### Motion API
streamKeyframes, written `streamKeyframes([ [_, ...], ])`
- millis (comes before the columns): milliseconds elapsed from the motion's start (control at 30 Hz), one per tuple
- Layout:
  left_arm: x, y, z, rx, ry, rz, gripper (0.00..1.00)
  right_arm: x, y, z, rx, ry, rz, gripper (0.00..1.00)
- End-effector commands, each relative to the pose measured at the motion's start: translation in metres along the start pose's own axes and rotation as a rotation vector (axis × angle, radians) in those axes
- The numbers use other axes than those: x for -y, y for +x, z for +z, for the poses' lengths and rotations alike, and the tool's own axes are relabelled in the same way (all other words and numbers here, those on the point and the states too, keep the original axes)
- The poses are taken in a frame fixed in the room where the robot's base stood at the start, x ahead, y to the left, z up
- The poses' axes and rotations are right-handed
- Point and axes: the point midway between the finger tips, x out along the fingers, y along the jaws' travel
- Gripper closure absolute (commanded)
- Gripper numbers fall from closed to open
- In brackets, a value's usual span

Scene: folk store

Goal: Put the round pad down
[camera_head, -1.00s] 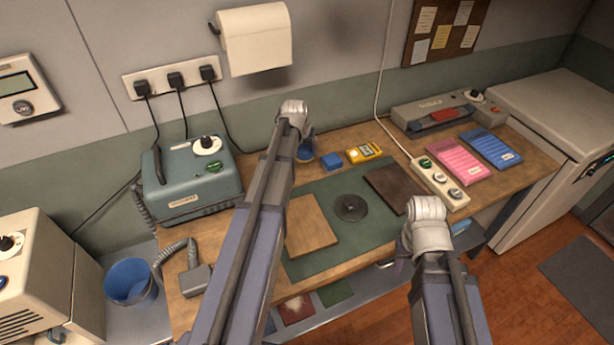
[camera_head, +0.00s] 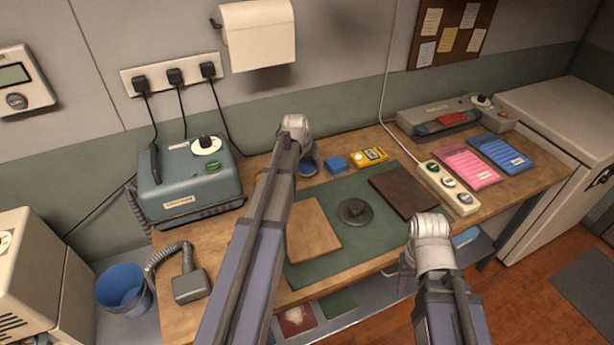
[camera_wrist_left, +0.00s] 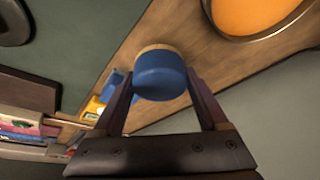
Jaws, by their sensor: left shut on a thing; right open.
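The round pad (camera_wrist_left: 160,82) is a short blue cylinder with a tan layer at its far end. My left gripper (camera_wrist_left: 160,88) is shut on it, one finger on each side, over the wooden table. Whether the pad touches the table is unclear. In the head view my left gripper (camera_head: 306,158) is at the back of the table, left of a small blue block (camera_head: 335,163), and the arm hides much of it. My right gripper (camera_head: 406,264) is open by the table's front edge, its fingers mostly hidden behind its wrist.
A round dish with orange contents (camera_wrist_left: 258,12) lies close beside the pad in the left wrist view. A green mat (camera_head: 345,252) bears a tan board (camera_head: 312,232), a dark knobbed disc (camera_head: 355,212) and a brown board (camera_head: 403,190). A yellow device (camera_head: 370,157) stands behind.

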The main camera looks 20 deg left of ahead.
Motion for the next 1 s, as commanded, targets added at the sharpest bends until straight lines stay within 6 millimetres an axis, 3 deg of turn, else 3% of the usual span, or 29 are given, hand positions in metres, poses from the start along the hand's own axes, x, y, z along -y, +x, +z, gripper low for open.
streamKeyframes([
  [400, 0.0, 0.035, 0.015, 0.0, 0.0, 0.0, 0.69, 0.004, 0.038, -0.002, 0.0, 0.0, 0.0, 0.5],
  [833, 0.0, 0.038, 0.016, 0.0, 0.0, 0.0, 0.69, 0.004, 0.041, -0.002, 0.0, 0.0, 0.0, 0.5],
  [867, 0.0, 0.037, 0.015, 0.0, 0.0, 0.0, 0.22, 0.004, 0.039, -0.002, 0.0, 0.0, 0.0, 0.5],
  [1000, 0.0, 0.036, 0.015, 0.0, 0.0, 0.0, 0.06, 0.004, 0.039, -0.002, 0.0, 0.0, 0.0, 0.5],
])
